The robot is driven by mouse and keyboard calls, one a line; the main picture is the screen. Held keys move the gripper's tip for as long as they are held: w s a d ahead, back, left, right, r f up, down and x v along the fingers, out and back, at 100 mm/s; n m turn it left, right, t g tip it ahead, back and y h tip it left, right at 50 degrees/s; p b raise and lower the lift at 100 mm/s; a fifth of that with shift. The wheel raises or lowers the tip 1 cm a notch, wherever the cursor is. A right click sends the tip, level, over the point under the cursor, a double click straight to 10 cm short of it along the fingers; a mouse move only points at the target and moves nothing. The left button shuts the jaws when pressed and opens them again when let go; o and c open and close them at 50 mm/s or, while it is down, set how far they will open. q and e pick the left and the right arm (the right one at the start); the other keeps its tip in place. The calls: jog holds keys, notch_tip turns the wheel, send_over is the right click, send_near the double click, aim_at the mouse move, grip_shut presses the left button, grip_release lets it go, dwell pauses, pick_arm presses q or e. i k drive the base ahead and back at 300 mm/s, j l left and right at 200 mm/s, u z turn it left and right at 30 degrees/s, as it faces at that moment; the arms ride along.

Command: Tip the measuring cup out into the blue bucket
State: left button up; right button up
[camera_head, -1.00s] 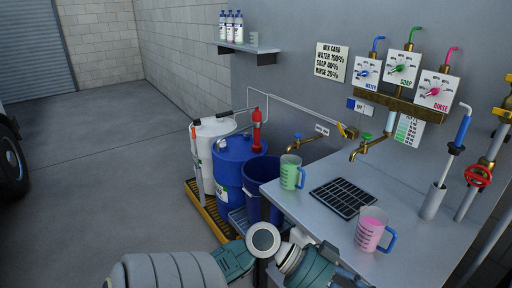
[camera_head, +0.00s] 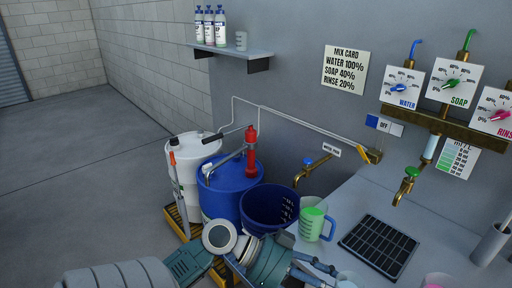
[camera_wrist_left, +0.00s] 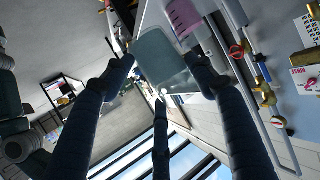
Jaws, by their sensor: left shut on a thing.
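The blue bucket (camera_head: 262,212) stands on the floor beside the counter, its open top visible. A measuring cup with green liquid and a blue handle (camera_head: 313,222) stands upright on the counter, just right of the bucket. My left gripper (camera_head: 325,272) is at the bottom edge of the head view, right of and nearer than the bucket. In the left wrist view its fingers (camera_wrist_left: 160,75) are shut on a translucent, greyish cup (camera_wrist_left: 166,58); its contents are unclear. Part of this cup seems to show in the head view (camera_head: 348,280). My right gripper is not in view.
A pink-filled cup (camera_head: 440,281) is cut off at the bottom edge; it shows in the wrist view (camera_wrist_left: 183,16). A dark drain grate (camera_head: 379,245) lies in the counter. Brass taps (camera_head: 405,188) jut above. A blue drum (camera_head: 228,187) and white drum (camera_head: 190,170) stand behind the bucket.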

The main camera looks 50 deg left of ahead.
aim_at(264, 209)
jog(key=i+j, duration=0.1)
jog(key=j, duration=0.45)
jog(key=j+u, duration=0.1)
jog(key=j, duration=0.45)
jog(key=i+j, duration=0.15)
jog(key=j, duration=0.4)
jog(key=i+j+u, duration=0.1)
jog(key=j, duration=0.45)
